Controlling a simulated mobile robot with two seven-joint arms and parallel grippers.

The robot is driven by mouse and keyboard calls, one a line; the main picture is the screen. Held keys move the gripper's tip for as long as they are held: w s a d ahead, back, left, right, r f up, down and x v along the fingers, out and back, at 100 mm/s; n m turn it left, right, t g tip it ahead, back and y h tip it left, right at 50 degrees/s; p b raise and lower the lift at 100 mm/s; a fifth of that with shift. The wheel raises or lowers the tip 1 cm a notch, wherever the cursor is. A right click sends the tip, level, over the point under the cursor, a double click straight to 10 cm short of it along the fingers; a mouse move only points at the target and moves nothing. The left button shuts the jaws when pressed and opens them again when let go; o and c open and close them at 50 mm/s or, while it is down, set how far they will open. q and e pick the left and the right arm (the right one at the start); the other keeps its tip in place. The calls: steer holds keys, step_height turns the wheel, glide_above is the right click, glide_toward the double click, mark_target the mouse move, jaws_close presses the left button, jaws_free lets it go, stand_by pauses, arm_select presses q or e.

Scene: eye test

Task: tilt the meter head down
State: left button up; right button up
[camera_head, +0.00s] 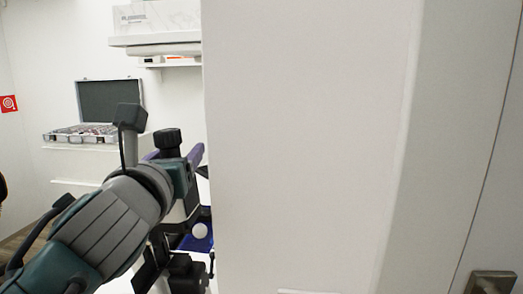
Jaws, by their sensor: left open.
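My left gripper (174,155) is at the end of the grey and teal arm from the lower left. Its two purple fingers appear apart and open. A black ridged knob-like part (168,139) shows between or just behind them; I cannot tell whether they touch it. Below stands dark equipment (185,268) with a white round part (200,230) and a blue piece (196,243) beside it. I cannot tell which part, if any, is the meter head. The white panel cuts off the view to its right. My right gripper is not in view.
A large white panel (310,150) fills the middle and right, close to the camera. An open silver case (110,100) with a dark lid stands on a white surface at the back left. A white shelf (155,39) with a box (155,17) hangs above.

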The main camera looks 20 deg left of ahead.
arm_select(q)
steer(key=shift+c, duration=0.4)
jaws_close()
stand_by(0.9)
